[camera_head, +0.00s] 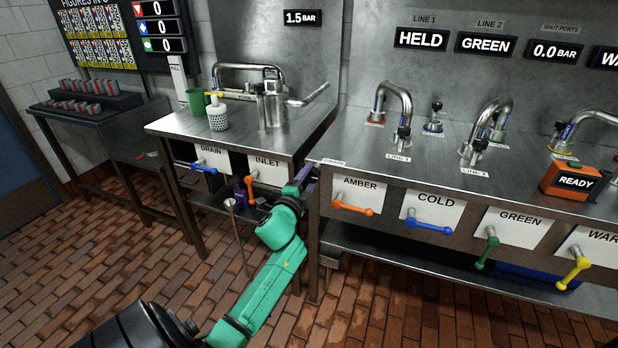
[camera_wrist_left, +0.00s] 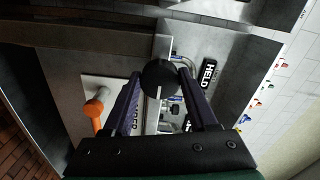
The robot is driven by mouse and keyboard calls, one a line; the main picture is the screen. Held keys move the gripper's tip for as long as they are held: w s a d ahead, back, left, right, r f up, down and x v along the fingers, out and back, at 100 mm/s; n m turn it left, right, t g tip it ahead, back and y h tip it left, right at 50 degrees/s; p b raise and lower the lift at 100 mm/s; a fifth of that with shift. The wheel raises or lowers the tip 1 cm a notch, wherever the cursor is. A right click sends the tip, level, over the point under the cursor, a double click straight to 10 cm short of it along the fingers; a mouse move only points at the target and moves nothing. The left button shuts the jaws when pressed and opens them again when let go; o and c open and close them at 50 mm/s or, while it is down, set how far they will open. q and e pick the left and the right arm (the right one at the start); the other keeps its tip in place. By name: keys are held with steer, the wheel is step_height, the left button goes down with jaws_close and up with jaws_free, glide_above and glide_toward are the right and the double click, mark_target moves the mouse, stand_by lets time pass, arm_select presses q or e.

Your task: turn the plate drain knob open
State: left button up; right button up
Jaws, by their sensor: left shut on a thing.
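A round black knob (camera_wrist_left: 160,78), apparently the plate drain knob, sits between the two purple fingers of my left gripper (camera_wrist_left: 160,86) in the wrist view. The gripper is shut on it. In the head view the left gripper (camera_head: 305,178) is at the left front corner of the right-hand steel counter (camera_head: 345,150), and the knob is hidden there. A small label (camera_head: 333,162) lies on that corner, too small to read surely. My right gripper is not in view.
An orange AMBER handle (camera_head: 352,206) is just right of the gripper; it also shows in the wrist view (camera_wrist_left: 97,107). DRAIN (camera_head: 205,168) and INLET (camera_head: 250,190) handles are on the left table. A gap separates the table and counter.

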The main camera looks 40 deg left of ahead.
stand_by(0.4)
arm_select(q)
steer(key=o, duration=1.4)
steer(key=v, duration=1.4)
steer(key=shift+s+d, duration=0.15)
steer(key=shift+s, duration=0.2)
steer(key=shift+f, duration=0.1)
